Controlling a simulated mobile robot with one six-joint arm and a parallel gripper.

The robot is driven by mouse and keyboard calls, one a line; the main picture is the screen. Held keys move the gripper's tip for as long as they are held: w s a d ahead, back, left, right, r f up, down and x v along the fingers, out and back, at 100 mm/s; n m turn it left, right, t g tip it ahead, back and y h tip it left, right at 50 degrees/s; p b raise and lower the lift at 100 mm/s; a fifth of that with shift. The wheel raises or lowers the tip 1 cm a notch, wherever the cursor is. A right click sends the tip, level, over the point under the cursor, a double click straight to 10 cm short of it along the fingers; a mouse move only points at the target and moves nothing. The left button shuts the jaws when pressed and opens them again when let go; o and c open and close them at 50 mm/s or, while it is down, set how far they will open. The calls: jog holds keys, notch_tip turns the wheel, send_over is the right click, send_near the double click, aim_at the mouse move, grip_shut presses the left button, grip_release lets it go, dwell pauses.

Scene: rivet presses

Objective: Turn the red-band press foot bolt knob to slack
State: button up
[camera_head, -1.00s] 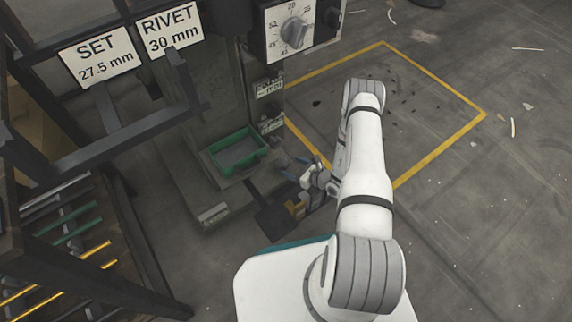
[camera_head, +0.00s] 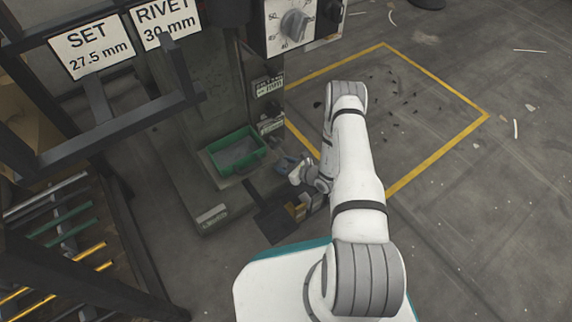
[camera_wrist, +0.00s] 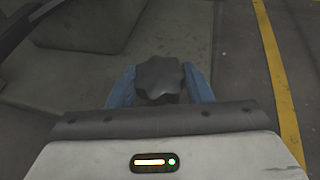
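A dark lobed knob (camera_wrist: 160,80) sits in the middle of the wrist view, between the two blue fingers of my gripper (camera_wrist: 160,88). One finger is at its left and one at its right, with no clear gap at either side. Whether they press on the knob cannot be told. In the head view my gripper (camera_head: 291,166) is low beside the foot of the press (camera_head: 196,172), right of the green tray. The knob cannot be made out there. I see no red band on the press in these frames.
A green tray (camera_head: 213,157) rests on the press base. A dial box (camera_head: 268,36) hangs above, and signs read SET 27.5 mm (camera_head: 90,48) and RIVET 30 mm. Floor inside the yellow lines (camera_head: 440,150) is mostly clear.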

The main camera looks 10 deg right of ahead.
jog(key=shift+c, duration=1.4)
jog(key=shift+d, duration=0.35)
jog(key=shift+c, duration=0.6)
jog(key=shift+a, duration=0.25)
jog(key=shift+w, duration=0.1)
